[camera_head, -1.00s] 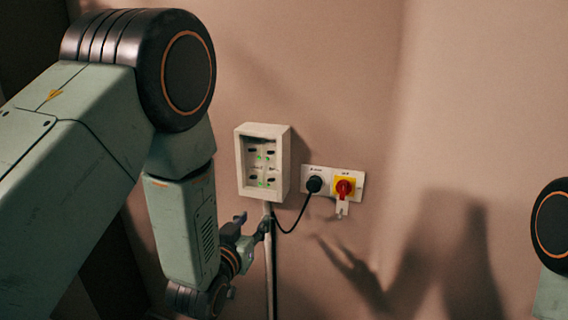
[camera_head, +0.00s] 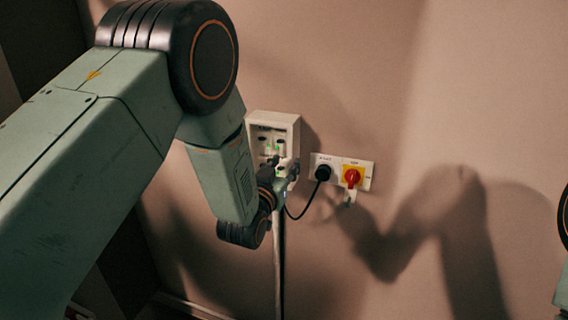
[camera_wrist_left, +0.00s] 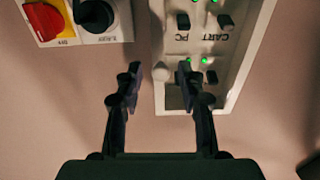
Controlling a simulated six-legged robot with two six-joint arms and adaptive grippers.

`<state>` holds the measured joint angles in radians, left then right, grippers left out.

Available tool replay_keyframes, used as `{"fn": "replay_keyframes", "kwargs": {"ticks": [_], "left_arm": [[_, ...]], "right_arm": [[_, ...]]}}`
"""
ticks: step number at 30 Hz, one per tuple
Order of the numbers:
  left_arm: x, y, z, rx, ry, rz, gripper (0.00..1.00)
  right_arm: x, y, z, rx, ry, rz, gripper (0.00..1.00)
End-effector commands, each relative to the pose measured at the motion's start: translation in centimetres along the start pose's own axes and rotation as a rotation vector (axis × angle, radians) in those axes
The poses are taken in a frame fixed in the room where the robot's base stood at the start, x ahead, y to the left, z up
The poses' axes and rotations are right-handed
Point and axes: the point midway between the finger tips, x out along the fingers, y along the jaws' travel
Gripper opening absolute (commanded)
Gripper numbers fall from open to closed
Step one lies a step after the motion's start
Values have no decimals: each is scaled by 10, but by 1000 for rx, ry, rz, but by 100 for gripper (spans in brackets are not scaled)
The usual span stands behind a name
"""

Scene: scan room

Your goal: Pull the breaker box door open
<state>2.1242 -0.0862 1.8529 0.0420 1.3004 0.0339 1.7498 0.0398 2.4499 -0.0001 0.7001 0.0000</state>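The breaker box (camera_head: 293,130) is a white box on the wall, with dark switches and green lights showing at its front. It also shows upside down in the left wrist view (camera_wrist_left: 238,70). I cannot make out a separate door panel. My left gripper (camera_head: 279,172) is in front of the box's lower part and hides some of it. In the left wrist view my left gripper (camera_wrist_left: 158,80) is open, its fingers apart on either side of the box's edge. A small pale round knob (camera_wrist_left: 161,72) shows between the fingertips; contact cannot be told. My right gripper is out of view.
A pale conduit (camera_head: 277,270) runs down below the box. The wall farther right is bare, with my arm's shadow on it.

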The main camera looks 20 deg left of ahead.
Motion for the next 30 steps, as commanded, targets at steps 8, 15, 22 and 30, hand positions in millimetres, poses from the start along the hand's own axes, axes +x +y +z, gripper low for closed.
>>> {"fn": "replay_keyframes", "kwargs": {"ticks": [8, 15, 22, 30], "left_arm": [[4, 0, 0, 0, -1, 2, 39], [4, 0, 0, 0, -1, 1, 26], [4, 0, 0, 0, -1, 2, 6], [4, 0, 0, 0, 0, 2, 0]], "right_arm": [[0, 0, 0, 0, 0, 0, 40], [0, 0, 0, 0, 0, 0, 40], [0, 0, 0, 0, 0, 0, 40], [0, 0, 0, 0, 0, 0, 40]]}}
